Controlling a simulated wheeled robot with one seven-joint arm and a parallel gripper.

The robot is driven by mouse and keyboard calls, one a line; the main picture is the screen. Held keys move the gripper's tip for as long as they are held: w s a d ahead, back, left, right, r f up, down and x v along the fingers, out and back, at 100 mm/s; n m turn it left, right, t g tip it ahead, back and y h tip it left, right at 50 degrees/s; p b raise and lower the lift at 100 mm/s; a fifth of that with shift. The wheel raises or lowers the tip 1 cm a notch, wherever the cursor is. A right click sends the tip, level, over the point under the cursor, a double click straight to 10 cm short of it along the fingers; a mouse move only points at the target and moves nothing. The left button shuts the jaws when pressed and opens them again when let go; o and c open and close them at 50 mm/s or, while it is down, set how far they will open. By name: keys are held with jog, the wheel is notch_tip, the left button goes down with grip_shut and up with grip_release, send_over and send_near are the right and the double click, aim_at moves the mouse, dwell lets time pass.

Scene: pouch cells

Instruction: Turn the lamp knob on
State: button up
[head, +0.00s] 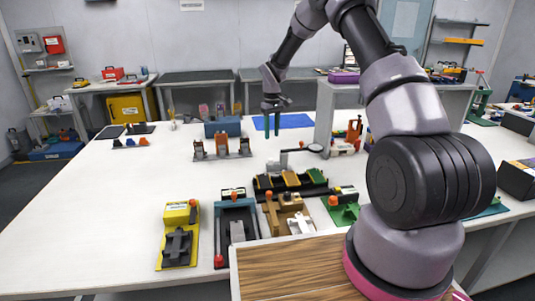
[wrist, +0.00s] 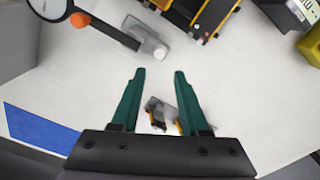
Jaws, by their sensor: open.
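A magnifier lamp with a dark round rim (head: 314,148) stands on the white table in the head view, with a grey base to its left. In the wrist view its black-rimmed round head (wrist: 63,10) is at the upper left. A small orange ball (wrist: 80,19) sits by the rim, and an arm runs to the grey base (wrist: 150,45). A small pale round part (wrist: 159,52) is on that base; I cannot tell which part is the knob. My gripper (head: 272,122) is open and empty above the table. Its green fingers (wrist: 159,73) point toward the base, apart from it.
Several fixtures, including a yellow one (head: 178,238), line the near edge. A grey fixture (wrist: 160,115) shows between my fingers. A blue mat (head: 283,121) lies behind.

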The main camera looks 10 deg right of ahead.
aim_at(271, 159)
jog(key=f, duration=1.2)
jog(key=shift+w+a, duration=0.1)
jog(key=shift+w, duration=0.25)
grip_shut()
